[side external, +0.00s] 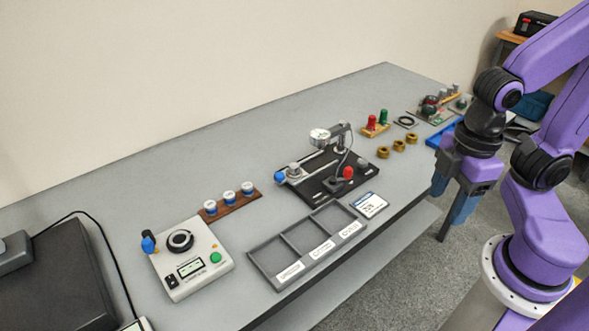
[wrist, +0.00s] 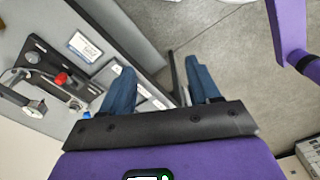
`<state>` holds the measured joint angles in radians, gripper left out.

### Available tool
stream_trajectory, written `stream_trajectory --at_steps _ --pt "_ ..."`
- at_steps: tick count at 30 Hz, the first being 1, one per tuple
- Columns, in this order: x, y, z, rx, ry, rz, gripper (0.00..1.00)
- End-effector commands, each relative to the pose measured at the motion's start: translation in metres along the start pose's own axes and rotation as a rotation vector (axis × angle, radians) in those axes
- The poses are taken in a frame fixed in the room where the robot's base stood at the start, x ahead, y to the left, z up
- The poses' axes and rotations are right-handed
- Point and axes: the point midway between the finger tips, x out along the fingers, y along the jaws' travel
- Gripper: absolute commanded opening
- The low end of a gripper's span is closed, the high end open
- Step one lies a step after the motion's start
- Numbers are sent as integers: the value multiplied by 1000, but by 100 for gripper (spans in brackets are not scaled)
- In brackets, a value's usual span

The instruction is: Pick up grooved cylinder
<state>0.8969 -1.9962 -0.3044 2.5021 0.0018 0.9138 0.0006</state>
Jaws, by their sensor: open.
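My gripper (side external: 452,203) is open and empty. It points down beyond the table's front edge, to the right of the brass pieces. In the wrist view its two blue fingers (wrist: 159,75) stand apart, with table edge and floor behind them. I cannot tell for sure which piece is the grooved cylinder. Several short brass round pieces, one of them a brass piece (side external: 383,152), lie in a row near the front edge. A small metal cylinder (side external: 294,169) stands on the left of the black gauge fixture (side external: 328,189). Grooves are too small to make out.
A grey divided tray (side external: 254,267) with labels lies along the front edge beside a white card (side external: 370,205). A dial box (side external: 190,262) and a wooden rack (side external: 211,213) of blue-white pieces stand left. Red and green pieces (side external: 376,121) and a blue tray (side external: 433,140) are at right.

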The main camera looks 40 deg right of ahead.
Motion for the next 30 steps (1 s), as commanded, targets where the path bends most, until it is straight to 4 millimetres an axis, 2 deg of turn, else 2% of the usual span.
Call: stream_trajectory --at_steps 5,11,21,30 --pt "-3 8 -13 78 -2 4 61" --pt "-13 39 -61 376 -6 20 61" --pt "-24 113 -142 969 -6 58 61" --pt "-25 189 -193 1495 0 96 61"
